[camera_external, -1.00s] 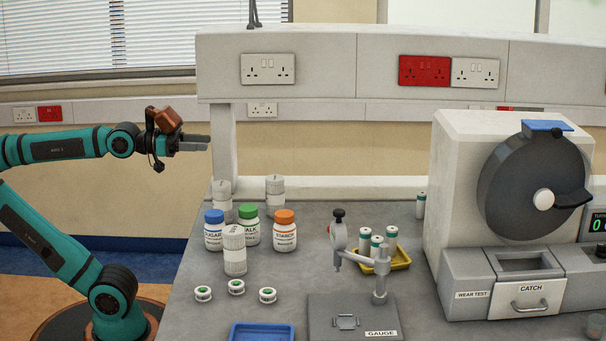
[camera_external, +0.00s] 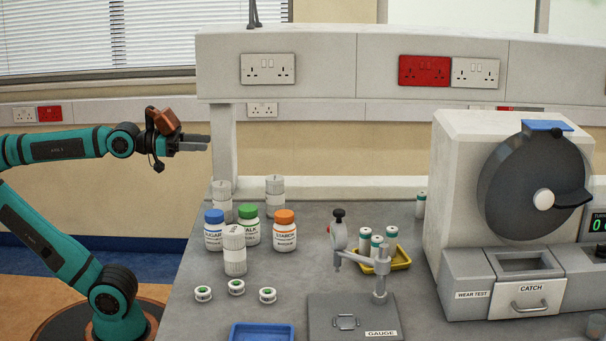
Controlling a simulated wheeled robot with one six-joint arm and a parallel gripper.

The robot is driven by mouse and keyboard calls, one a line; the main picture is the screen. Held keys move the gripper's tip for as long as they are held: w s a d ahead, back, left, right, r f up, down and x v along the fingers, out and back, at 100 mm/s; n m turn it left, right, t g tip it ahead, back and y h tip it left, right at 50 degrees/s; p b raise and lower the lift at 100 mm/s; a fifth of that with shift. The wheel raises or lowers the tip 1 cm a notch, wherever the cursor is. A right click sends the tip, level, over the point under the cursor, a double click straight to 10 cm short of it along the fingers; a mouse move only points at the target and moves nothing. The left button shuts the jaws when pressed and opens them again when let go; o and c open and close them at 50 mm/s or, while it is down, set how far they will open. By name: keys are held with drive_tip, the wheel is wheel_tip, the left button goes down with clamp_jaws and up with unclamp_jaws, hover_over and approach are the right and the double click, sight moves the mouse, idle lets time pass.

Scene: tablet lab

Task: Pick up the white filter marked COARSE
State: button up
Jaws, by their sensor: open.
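My gripper (camera_external: 196,142) is open and empty, held in the air left of the upright post, above and behind the bench's left end. Three white cylinders with ribbed caps could be filters. One white cylinder (camera_external: 234,250) stands in front of the labelled bottles. Another white cylinder (camera_external: 222,199) stands behind them at the left, and a third white cylinder (camera_external: 274,195) stands behind them in the middle. Their markings are too small to read, so I cannot tell which one says COARSE.
Bottles with blue (camera_external: 213,233), green (camera_external: 249,228) and orange (camera_external: 285,234) caps crowd the cylinders. Small round pieces (camera_external: 236,287) lie in front. The gauge (camera_external: 352,318), a yellow tray (camera_external: 401,259) with vials, a blue tray (camera_external: 262,333) and the wear tester (camera_external: 455,190) stand nearby.

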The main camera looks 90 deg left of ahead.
idle(0.4)
drive_tip(key=o, duration=0.6)
drive_tip(key=shift+c, duration=0.2)
drive_tip(key=n+g, duration=0.2)
drive_tip(key=g, duration=1.2)
approach(227, 198)
drive_tip(key=shift+y, duration=0.3)
drive_tip(key=f, duration=0.1)
drive_tip(key=a+f, duration=0.1)
drive_tip(key=f, duration=0.1)
drive_tip(key=a+f, duration=0.1)
drive_tip(key=f, duration=0.1)
drive_tip(key=shift+w+a+f, duration=0.1)
drive_tip(key=shift+w+f, duration=0.05)
drive_tip(key=shift+w, duration=0.05)
drive_tip(key=shift+x, duration=2.9)
